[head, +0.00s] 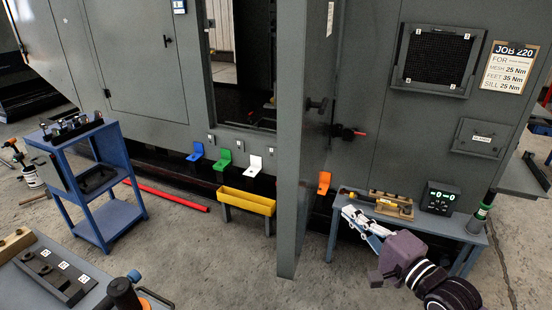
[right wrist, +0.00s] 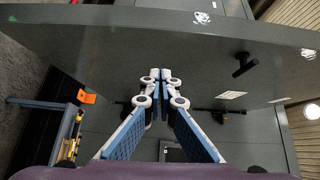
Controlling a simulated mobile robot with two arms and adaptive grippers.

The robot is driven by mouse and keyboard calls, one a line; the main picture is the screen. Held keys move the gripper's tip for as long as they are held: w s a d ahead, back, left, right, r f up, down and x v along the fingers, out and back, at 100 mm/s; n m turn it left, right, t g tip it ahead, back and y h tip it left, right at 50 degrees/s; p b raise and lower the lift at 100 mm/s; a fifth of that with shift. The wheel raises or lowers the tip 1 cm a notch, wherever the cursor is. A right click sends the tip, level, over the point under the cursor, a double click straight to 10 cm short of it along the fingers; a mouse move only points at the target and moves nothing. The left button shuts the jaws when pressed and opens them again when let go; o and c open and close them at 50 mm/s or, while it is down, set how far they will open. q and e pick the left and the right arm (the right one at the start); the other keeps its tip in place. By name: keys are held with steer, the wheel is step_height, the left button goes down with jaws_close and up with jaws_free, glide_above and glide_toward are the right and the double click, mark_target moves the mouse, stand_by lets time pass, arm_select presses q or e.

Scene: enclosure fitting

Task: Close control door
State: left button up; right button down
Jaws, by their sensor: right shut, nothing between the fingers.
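The control door (head: 300,150) is a tall grey panel standing open, swung out from the grey enclosure (head: 365,60) and seen nearly edge-on. A black handle (head: 318,104) sits on its right-hand face. The handle (right wrist: 245,65) also shows in the right wrist view, on the grey door panel (right wrist: 190,35). My right gripper (head: 350,213) is right of the door, low, in front of the small bench. In the right wrist view the fingertips (right wrist: 160,75) are together and empty, pointing toward the door panel; contact cannot be told. My left gripper is out of view.
A blue bench (head: 335,225) with a level (head: 375,200) and digital display (head: 440,198) stands right of the door. A yellow bin (head: 246,201) and coloured brackets are left. A blue cart (head: 95,185) stands farther left. Floor left of the door is mostly clear.

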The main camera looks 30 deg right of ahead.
steer(key=r, duration=0.2)
steer(key=p, duration=0.3)
glide_toward(301, 177)
steer(key=w+d, duration=0.3)
steer(key=w+a, duration=0.1)
steer(key=w+a+p, duration=0.1)
steer(key=shift+a+r, duration=0.2)
steer(key=shift+a, duration=0.2)
steer(key=shift+w+a, duration=0.2)
steer(key=shift+a, duration=0.15)
steer(key=shift+f, duration=0.1)
